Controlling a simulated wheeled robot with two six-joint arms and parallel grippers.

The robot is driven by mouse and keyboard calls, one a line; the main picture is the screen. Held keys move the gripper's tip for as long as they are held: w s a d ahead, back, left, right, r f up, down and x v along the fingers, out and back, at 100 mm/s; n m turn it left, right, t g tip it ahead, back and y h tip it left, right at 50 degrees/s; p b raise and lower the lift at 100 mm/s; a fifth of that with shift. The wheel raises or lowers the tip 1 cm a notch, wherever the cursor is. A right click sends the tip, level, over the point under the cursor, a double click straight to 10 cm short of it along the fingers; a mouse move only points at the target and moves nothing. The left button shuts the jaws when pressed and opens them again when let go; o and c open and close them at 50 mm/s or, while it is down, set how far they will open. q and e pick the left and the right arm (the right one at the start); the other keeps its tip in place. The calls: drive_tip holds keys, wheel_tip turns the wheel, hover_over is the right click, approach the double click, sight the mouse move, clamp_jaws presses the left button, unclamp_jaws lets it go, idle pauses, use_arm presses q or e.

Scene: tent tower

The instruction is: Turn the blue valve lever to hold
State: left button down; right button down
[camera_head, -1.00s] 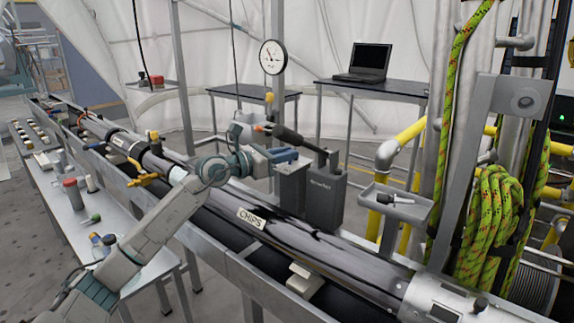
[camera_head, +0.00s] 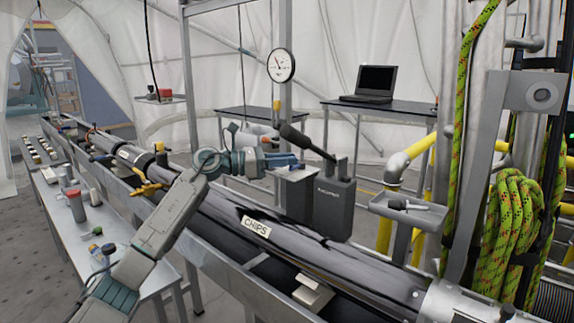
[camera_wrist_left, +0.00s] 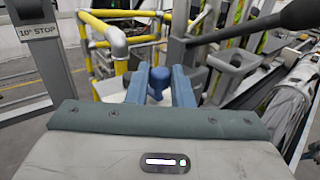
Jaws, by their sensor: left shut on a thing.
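The blue valve lever shows as a blue rounded knob (camera_wrist_left: 157,78) in the left wrist view, between my two blue fingers. My left gripper (camera_wrist_left: 158,92) is shut on it. A grey post with a "10° STOP" label (camera_wrist_left: 40,31) stands at the left of the wrist view. No "hold" mark can be read. My right gripper is not in view.
A black lever (camera_head: 305,142) rises from the dark grey box (camera_head: 334,205), close to my left gripper. The large dark pipe labelled "CHIPS" (camera_head: 257,227) runs below. Yellow pipes (camera_head: 420,160) and green rope (camera_head: 510,220) stand at right. A side table (camera_head: 75,225) holds small items.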

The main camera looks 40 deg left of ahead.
use_arm(q)
drive_tip(key=shift+a+m+g+h, duration=0.3)
drive_tip(key=shift+m+g+h, duration=0.2)
drive_tip(key=shift+g+h, duration=0.1)
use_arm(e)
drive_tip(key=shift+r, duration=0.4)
use_arm(q)
drive_tip(key=shift+w+a+m+g+h, duration=0.1)
drive_tip(key=shift+a+m+g+h, duration=0.05)
drive_tip(key=shift+m+g+h, duration=0.15)
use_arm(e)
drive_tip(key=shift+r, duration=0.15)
use_arm(q)
drive_tip(key=c, duration=1.3)
unclamp_jaws()
drive_tip(key=shift+a, duration=0.1)
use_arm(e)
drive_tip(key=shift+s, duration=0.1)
